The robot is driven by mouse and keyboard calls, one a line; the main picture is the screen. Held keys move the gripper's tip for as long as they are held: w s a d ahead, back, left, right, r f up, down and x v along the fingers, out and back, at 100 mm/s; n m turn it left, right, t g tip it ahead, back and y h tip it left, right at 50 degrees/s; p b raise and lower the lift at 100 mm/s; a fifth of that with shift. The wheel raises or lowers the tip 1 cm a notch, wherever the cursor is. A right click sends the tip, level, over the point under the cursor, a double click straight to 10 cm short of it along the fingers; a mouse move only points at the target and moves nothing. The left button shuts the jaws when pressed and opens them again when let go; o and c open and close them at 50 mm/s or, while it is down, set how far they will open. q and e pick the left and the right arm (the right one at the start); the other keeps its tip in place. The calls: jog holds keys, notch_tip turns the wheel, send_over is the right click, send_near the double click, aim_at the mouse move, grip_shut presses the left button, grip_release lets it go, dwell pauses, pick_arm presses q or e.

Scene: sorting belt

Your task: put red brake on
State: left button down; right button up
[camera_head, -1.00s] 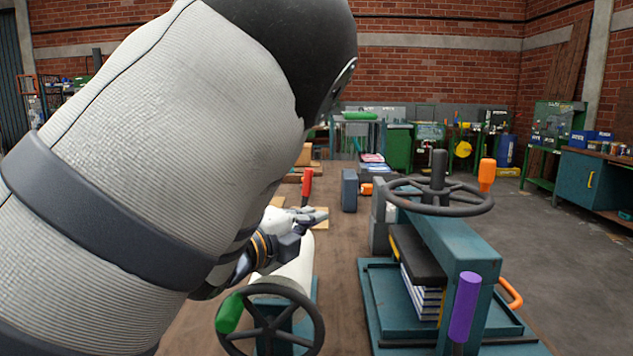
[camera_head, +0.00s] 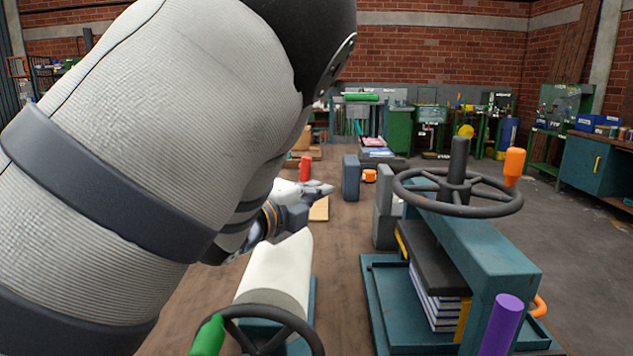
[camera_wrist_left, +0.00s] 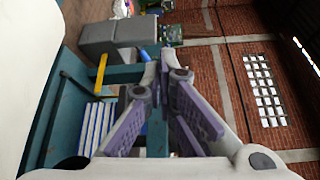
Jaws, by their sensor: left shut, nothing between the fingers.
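The red handle (camera_head: 305,168) stands upright on the bench in the head view, just behind my left gripper. Its lower part is hidden by the gripper, and I cannot tell whether they touch. My left gripper (camera_head: 326,188) is shut and empty, pointing right, beyond a white roll (camera_head: 280,270). In the left wrist view its purple-padded fingers (camera_wrist_left: 170,62) meet at the tips with nothing between them. The red handle does not show in that view. My right gripper is not in view.
A teal press with a dark handwheel (camera_head: 458,190) and purple handle (camera_head: 501,325) stands at right, with books (camera_head: 435,303) in it. A green-handled wheel (camera_head: 268,322) is at the front. A grey block (camera_head: 351,178) and orange piece (camera_head: 369,175) lie beyond the gripper. My left arm hides the left side.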

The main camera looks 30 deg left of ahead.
pick_arm(q)
jog(key=w+f+b, duration=0.1)
jog(key=w, duration=0.7)
jog(key=a, duration=0.1)
jog(key=s+a, duration=0.2)
jog(key=a, duration=0.1)
jog(key=shift+r+p, duration=0.35)
jog(key=shift+r, duration=0.05)
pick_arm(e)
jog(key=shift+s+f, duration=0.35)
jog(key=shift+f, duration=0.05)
pick_arm(q)
jog(key=shift+w, duration=0.1)
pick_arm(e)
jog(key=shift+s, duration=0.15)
